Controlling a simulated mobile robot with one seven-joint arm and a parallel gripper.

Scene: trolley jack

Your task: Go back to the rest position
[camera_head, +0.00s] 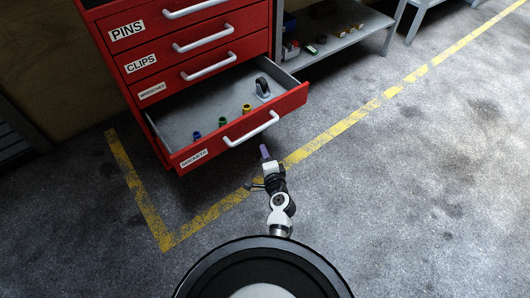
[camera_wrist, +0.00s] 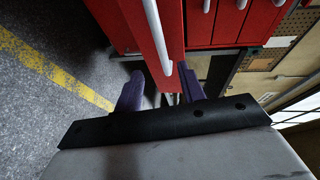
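My gripper (camera_head: 265,153) is in front of the open drawer, just outside its front panel near the right end. In the wrist view its two purple fingers (camera_wrist: 161,92) stand apart with nothing held between them. The red tool cabinet (camera_head: 200,48) has its drawer labelled SOCKETS (camera_head: 228,141) pulled out. The drawer's white handle (camera_head: 252,128) shows behind and above the gripper, apart from it as far as I can tell. In the wrist view the red drawer front (camera_wrist: 150,40) lies beyond the fingers.
A grey shelf (camera_head: 345,38) with small parts stands right of the cabinet. Yellow floor lines (camera_head: 330,131) run past; the floor to the right is clear.

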